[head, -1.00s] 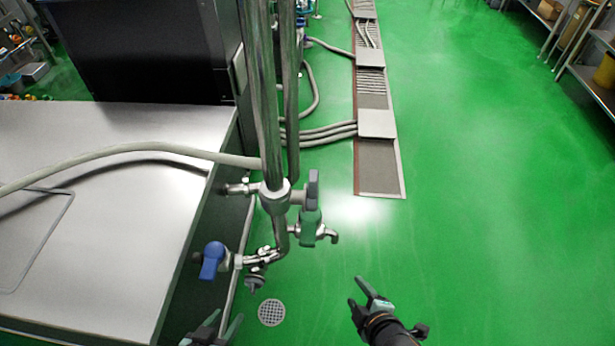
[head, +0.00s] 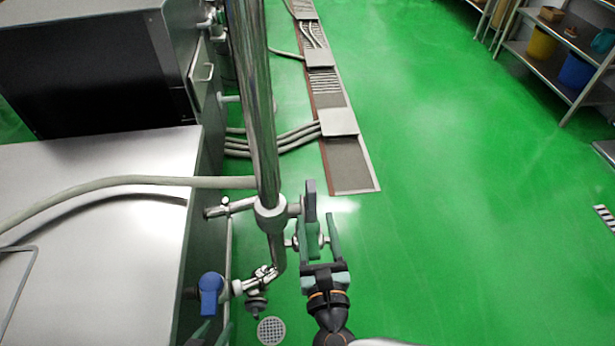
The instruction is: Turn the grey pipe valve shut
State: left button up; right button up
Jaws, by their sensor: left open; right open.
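The grey pipe valve's upright grey handle (head: 310,201) stands just right of the collar on the steel pipe, in the head view. Whether the fingers touch anything I cannot tell. My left gripper (head: 212,332) shows only its fingertips at the bottom edge, near the blue-handled valve; it is open.
A vertical steel pipe (head: 256,110) rises in front of the steel table (head: 90,255). A blue valve handle (head: 211,292) is low at its left. A grey hose (head: 120,182) crosses the table. A floor drain (head: 271,330) lies below.

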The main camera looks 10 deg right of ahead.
aim_at(309, 182)
jog(key=w, duration=1.1)
jog(key=shift+w, duration=0.15)
grip_shut()
jog(key=shift+f, duration=0.1)
dwell(0.9)
